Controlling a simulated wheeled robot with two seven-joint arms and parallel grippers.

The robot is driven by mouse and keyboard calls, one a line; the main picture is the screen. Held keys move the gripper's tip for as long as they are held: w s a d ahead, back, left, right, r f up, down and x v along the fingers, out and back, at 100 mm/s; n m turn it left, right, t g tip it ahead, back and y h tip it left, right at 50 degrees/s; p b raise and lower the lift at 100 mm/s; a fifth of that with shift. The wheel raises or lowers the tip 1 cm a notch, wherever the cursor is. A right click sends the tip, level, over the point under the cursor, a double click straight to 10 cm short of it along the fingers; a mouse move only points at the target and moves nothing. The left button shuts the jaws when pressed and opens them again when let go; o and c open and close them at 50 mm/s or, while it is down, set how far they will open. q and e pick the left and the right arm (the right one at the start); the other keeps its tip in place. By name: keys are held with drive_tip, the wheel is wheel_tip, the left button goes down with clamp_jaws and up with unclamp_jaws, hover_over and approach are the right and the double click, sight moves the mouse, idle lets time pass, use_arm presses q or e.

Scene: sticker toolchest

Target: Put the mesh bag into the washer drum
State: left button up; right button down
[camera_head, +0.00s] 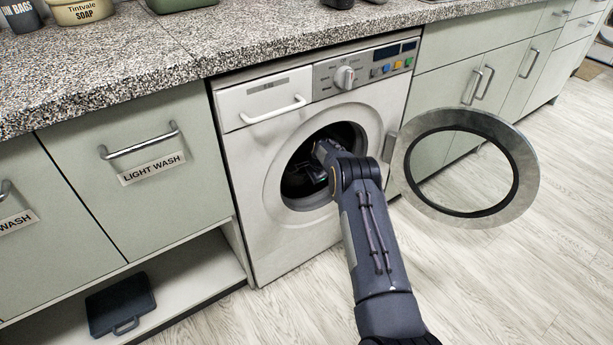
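The white washer (285,235) stands under the counter with its round door (518,195) swung open to the right. The drum opening (300,190) is dark inside. My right arm reaches into it from below, and my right gripper (318,174) is inside the opening, dark against the dark drum. I cannot make out its fingertips or whether it holds anything. I cannot make out a mesh bag anywhere; the drum's inside is mostly hidden by shadow and my arm. My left gripper is not in view.
The open door's ring stands close to the right of my arm. A drawer labelled LIGHT WASH (140,150) is left of the washer. A dark flat case (120,303) lies on the low shelf.

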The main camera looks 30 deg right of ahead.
drive_tip(key=shift+r, duration=0.15)
drive_tip(key=c, duration=1.6)
unclamp_jaws()
